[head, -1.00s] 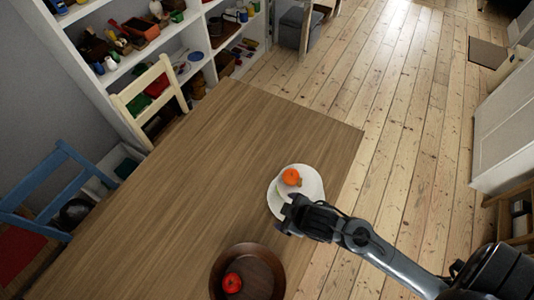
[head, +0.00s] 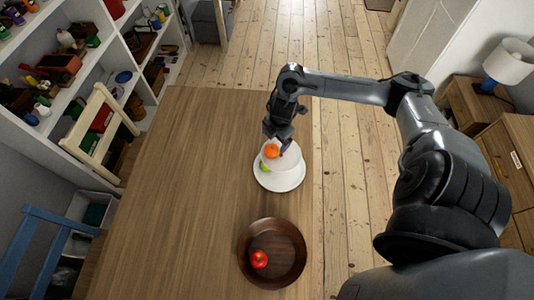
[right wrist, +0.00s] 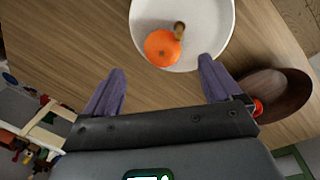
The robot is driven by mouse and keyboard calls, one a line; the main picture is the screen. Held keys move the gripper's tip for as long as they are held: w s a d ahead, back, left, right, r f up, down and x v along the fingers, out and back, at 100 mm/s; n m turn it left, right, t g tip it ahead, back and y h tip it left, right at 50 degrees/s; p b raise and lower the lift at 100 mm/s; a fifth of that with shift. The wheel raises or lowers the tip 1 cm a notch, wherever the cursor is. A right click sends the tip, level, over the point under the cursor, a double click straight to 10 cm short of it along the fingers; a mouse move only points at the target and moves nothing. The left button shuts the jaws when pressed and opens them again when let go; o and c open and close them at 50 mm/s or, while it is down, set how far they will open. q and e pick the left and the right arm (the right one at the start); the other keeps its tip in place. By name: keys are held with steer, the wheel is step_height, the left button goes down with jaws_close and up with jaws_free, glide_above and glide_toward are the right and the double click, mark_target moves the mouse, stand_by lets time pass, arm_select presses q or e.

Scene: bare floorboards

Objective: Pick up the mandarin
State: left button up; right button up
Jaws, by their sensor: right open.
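The orange mandarin (head: 271,151) sits on a white plate (head: 290,181) near the right edge of the wooden table. A small green item (head: 265,166) lies beside it on the plate. My right gripper (head: 279,141) is over the far side of the plate, close to the mandarin and partly overlapping it in the head view. In the right wrist view, the mandarin (right wrist: 162,47) lies ahead of and between the two open, empty fingers (right wrist: 160,88). My left gripper is out of view.
A dark wooden bowl (head: 291,272) with a red fruit (head: 259,259) stands on the table nearer than the plate. The table (head: 180,200) is clear to the left. A cream chair (head: 98,130) and filled shelves (head: 90,60) stand beyond its left side.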

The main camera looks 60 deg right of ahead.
mark_target(272, 149)
step_height(272, 149, down, 2)
steer(key=shift+d+f, duration=0.1)
steer(key=shift+f, duration=0.05)
steer(key=shift+w+a+f+b, duration=0.1)
steer(key=shift+w+f, duration=0.05)
steer(key=shift+f, duration=0.75)
steer(key=shift+w+a+f+b, duration=0.1)
steer(key=shift+a+f, duration=0.05)
steer(key=shift+f, duration=0.75)
steer(key=shift+w+a+f+b, duration=0.1)
steer(key=shift+w+f, duration=0.05)
steer(key=shift+f, duration=1)
steer(key=c, duration=1.2)
